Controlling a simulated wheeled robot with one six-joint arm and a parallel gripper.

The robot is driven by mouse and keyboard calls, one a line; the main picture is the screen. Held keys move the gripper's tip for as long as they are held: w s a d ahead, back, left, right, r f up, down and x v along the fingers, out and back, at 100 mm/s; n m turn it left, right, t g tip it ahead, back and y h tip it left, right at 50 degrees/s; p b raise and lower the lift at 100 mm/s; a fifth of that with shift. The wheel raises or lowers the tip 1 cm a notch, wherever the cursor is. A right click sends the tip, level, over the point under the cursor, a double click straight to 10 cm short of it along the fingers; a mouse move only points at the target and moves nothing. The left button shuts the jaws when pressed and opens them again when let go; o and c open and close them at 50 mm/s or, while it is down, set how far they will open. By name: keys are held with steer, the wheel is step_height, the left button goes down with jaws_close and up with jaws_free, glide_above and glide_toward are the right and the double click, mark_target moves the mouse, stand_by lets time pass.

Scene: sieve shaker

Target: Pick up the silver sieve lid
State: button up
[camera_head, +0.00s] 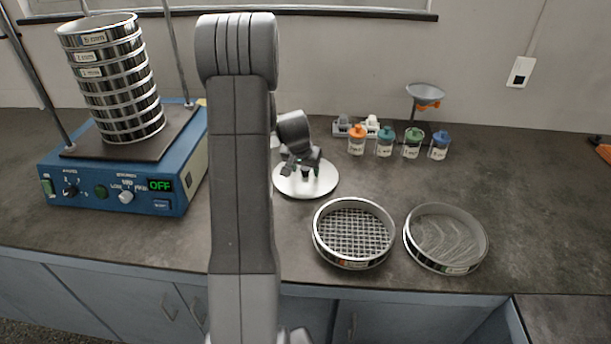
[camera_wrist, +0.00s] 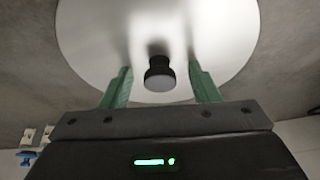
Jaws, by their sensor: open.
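The silver sieve lid (camera_head: 322,186) is a pale round disc lying on the dark counter, left of the two loose sieves. In the wrist view the lid (camera_wrist: 103,35) fills the upper middle, with a black knob (camera_wrist: 159,76) at its centre line. My gripper (camera_wrist: 160,82) is open, with one green finger on each side of the knob and a gap on both sides. In the head view my gripper (camera_head: 303,168) is over the lid and hides part of it. Contact with the lid cannot be told.
A blue sieve shaker (camera_head: 118,195) with a tall sieve stack (camera_head: 115,85) stands at the left, its display reading OFF. Two loose sieves, a coarse mesh one (camera_head: 353,262) and a finer one (camera_head: 447,268), lie at the front. Several jars (camera_head: 384,148) and a funnel (camera_head: 425,90) stand behind.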

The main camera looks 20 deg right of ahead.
steer(key=c, duration=1.1)
steer(key=shift+c, duration=0.2)
steer(key=shift+r, duration=0.15)
